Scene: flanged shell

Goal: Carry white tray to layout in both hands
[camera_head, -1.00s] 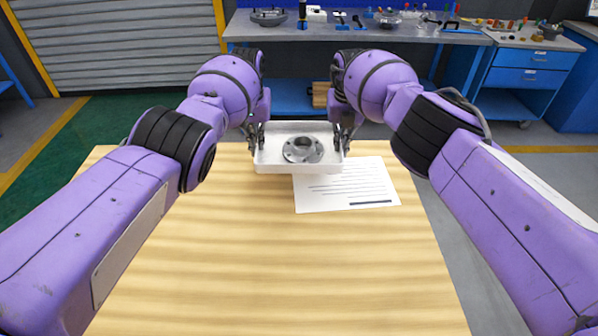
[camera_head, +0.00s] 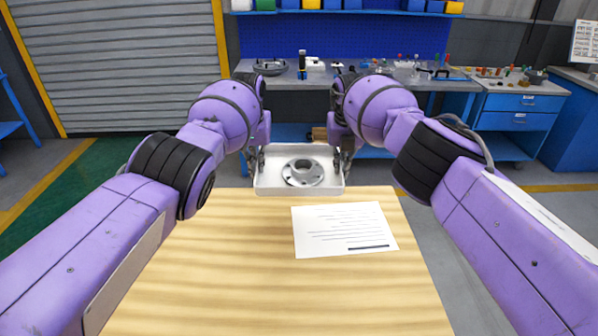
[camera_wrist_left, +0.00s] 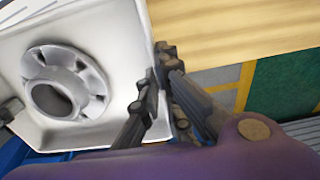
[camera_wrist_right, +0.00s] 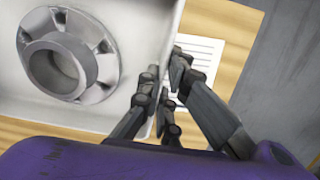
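The white tray (camera_head: 300,189) is at the far edge of the wooden table in the head view, held between my two grippers. A grey flanged shell (camera_head: 302,172) lies in it. My left gripper (camera_head: 257,160) is shut on the tray's left wall; the left wrist view shows its fingers (camera_wrist_left: 158,92) on either side of the rim. My right gripper (camera_head: 343,160) is shut on the right wall, with its fingers (camera_wrist_right: 163,95) at the rim in the right wrist view. The paper layout sheet (camera_head: 345,229) lies flat on the table, nearer than the tray and to its right.
The wooden table (camera_head: 270,270) is bare around the sheet. Beyond it, a grey workbench (camera_head: 285,85) carries tools and parts, with a blue drawer cabinet (camera_head: 520,112) at its right. Open floor lies between table and bench.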

